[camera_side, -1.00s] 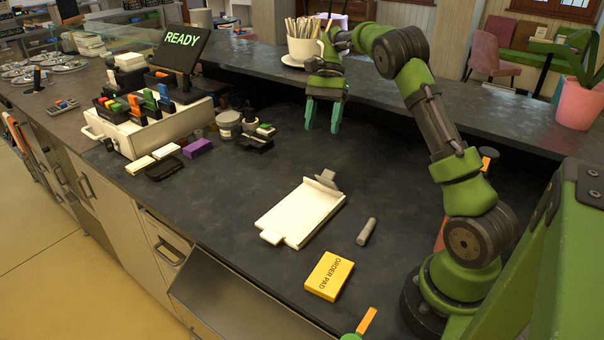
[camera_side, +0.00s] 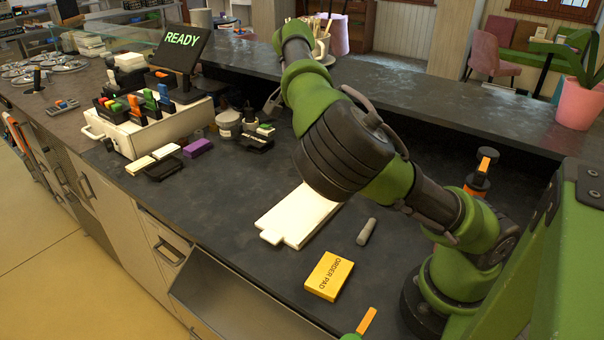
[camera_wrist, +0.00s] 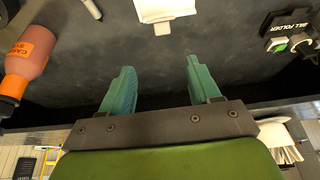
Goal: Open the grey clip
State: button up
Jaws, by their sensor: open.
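The white clipboard (camera_side: 297,215) lies flat on the dark counter in the side view. Its far end, where the grey clip sits, is hidden behind my arm there. In the wrist view the clipboard (camera_wrist: 165,8) shows at the top edge, cut off by the frame. The clip (camera_wrist: 162,28) appears as a small pale tab at its near end; whether its jaw is open cannot be made out. My gripper (camera_wrist: 160,65) is open and empty, its green fingers spread apart and pointing toward the clip without touching it. My arm hides the gripper in the side view.
A yellow order pad (camera_side: 329,276) and a grey cylinder (camera_side: 366,231) lie right of the clipboard. An orange-labelled bottle (camera_wrist: 30,55) stands left in the wrist view, a black bill folder (camera_wrist: 285,22) right. The raised back ledge (camera_side: 450,110) borders the counter.

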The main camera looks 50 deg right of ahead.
jog(key=x, duration=1.7)
jog(key=shift+w, duration=0.25)
jog(key=shift+c, duration=0.3)
jog(key=shift+d+r, duration=0.1)
jog(key=c, duration=1)
